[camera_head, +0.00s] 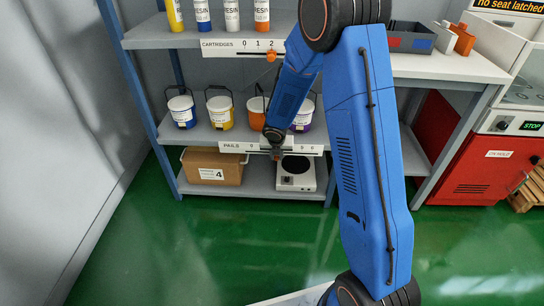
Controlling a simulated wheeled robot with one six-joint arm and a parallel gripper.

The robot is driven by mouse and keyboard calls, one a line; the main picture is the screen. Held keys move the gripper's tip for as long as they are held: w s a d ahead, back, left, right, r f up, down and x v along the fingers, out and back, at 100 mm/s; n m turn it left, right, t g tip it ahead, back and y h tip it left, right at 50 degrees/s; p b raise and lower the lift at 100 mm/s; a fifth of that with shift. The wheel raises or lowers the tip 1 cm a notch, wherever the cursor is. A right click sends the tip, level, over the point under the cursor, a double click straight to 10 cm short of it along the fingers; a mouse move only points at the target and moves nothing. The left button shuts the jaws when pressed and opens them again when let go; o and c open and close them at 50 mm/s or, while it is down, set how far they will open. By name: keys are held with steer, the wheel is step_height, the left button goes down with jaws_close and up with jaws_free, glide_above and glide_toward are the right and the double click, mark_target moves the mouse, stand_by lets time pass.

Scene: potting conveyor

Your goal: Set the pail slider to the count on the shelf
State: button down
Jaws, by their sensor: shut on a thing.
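The pail slider strip (230,146), marked PAILS with a number scale, runs along the front edge of the middle shelf. My gripper (276,152) is at this strip, right of its 0 mark, shut on the slider knob. The gripper and forearm hide the knob and the middle numbers; a 6 shows near the right end. Several white-lidded pails stand on the shelf above: a blue one (182,112), a yellow one (220,114), an orange one (254,117) and a purple one (301,124), partly behind my forearm.
A cartridges strip (225,43) with an orange knob (271,57) is on the upper shelf, below several resin cartridges (232,15). A cardboard box (212,165) and a hotplate (296,172) sit on the bottom shelf. A red cabinet (470,165) stands right. The green floor in front is clear.

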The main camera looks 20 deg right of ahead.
steer(key=s+d, duration=0.2)
steer(key=d, duration=0.4)
steer(key=shift+d, duration=0.15)
steer(key=c, duration=1.6)
jaws_free()
steer(key=shift+s+r, duration=0.1)
steer(key=shift+r, duration=0.05)
steer(key=v, duration=1.7)
steer(key=shift+s+r, duration=0.1)
steer(key=shift+r, duration=0.05)
